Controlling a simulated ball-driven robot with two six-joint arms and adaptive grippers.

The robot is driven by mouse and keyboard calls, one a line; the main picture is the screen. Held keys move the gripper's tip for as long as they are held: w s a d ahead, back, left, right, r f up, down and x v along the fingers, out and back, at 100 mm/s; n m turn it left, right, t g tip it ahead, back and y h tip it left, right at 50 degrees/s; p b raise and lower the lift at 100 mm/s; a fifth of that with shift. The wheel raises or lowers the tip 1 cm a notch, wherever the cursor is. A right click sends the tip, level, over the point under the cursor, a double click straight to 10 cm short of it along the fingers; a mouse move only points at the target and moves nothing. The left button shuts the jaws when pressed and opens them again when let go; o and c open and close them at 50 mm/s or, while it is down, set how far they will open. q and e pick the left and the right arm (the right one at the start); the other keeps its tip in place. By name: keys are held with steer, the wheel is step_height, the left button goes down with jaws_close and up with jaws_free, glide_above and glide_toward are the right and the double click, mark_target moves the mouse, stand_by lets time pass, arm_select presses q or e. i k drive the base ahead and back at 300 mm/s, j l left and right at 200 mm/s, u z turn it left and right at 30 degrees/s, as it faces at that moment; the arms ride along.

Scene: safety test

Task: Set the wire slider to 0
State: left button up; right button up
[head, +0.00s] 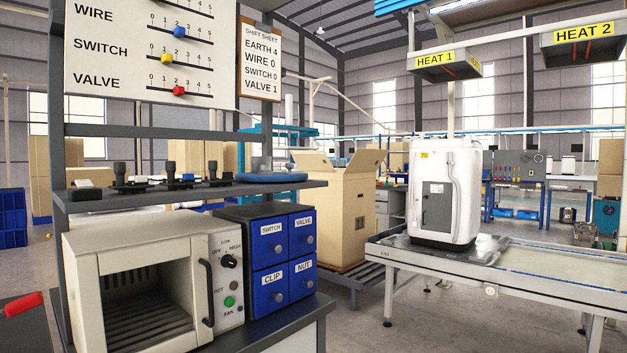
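The white slider board (110,55) fills the upper left, with rows labelled WIRE, SWITCH and VALVE and scales from 0 to 5. The blue knob (179,31) on the WIRE row stands at about 2. The yellow knob (166,58) on the SWITCH row is near 1, and the red knob (178,91) on the VALVE row is near 2. A row above is cut off by the top edge. A shift sheet (260,60) beside the board reads EARTH 4, WIRE 0, SWITCH 0, VALVE 1. Neither gripper is in view.
A dark shelf (190,189) below the board carries several small black devices and a blue disc (272,178). Under it stand an oven (75,255) and blue labelled drawers (270,246). A conveyor (540,272) with a white machine (443,190) is at right.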

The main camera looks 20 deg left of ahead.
mark_target(179, 31)
steer(key=u, duration=1.35)
